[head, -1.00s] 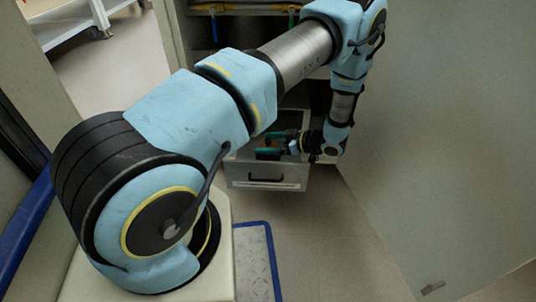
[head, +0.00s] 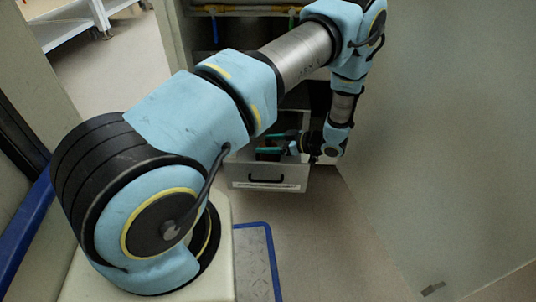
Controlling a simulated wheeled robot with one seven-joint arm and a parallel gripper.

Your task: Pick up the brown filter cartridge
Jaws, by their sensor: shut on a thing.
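A dark brown block, which looks like the filter cartridge (head: 268,157), shows small and dim at the fingertips, inside the open drawer. My gripper (head: 271,145) reaches into the drawer from the right, with its teal-edged fingers pointing left. It is shut on the cartridge. Most of the cartridge is hidden by the fingers and shadow, so I cannot tell whether it still touches the drawer floor.
The light grey drawer (head: 266,176) with a black handle stands pulled out of a cabinet. A large pale panel (head: 440,130) fills the right side. A blue-edged platform (head: 254,260) lies below the drawer. Bare floor (head: 330,245) is to its right.

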